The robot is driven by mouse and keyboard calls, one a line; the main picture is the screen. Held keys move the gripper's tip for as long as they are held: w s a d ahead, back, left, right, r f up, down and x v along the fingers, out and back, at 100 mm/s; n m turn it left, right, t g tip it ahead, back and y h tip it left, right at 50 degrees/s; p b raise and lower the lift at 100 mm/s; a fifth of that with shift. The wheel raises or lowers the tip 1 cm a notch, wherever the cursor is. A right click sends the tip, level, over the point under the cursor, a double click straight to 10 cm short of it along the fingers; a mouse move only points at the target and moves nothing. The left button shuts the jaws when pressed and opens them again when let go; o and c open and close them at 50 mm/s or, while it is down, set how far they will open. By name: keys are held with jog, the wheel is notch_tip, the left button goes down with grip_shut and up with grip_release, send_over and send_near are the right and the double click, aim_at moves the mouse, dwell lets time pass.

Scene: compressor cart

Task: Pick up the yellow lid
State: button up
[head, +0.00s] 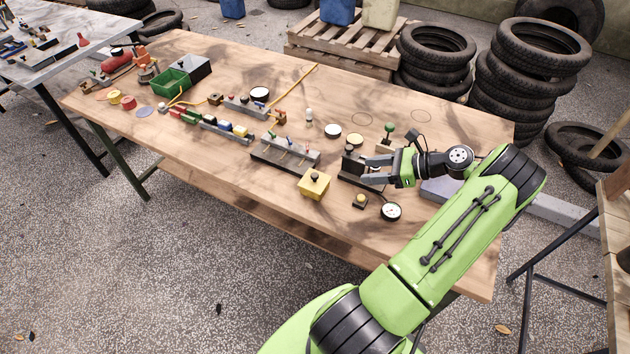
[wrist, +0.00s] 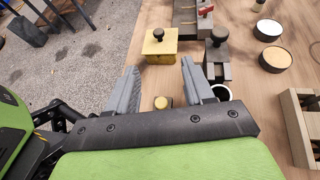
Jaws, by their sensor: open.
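The yellow lid with a dark round knob (head: 316,178) tops a yellow box on the wooden workbench, left of my gripper in the head view. In the wrist view the lid (wrist: 155,47) lies just beyond my fingertips. I cannot make out the seam between lid and box. My gripper (head: 366,171) is open and empty above the bench, beside a dark block with a knob. In the wrist view, both fingers of my gripper (wrist: 160,68) point toward the yellow box, apart from it.
A small block with a yellow button (head: 360,199) and a round gauge (head: 390,211) sit near the bench's front edge. A grey rack with levers (head: 285,152) stands left of the yellow box. White-topped round tins (head: 333,130) lie behind. The wooden bench (head: 240,190) is bare in front of the rack.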

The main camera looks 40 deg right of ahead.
aim_at(315, 175)
jog(key=b+x, duration=0.2)
jog(key=x, duration=1.3)
jog(key=shift+a, duration=0.15)
jog(key=shift+c, duration=0.3)
grip_shut()
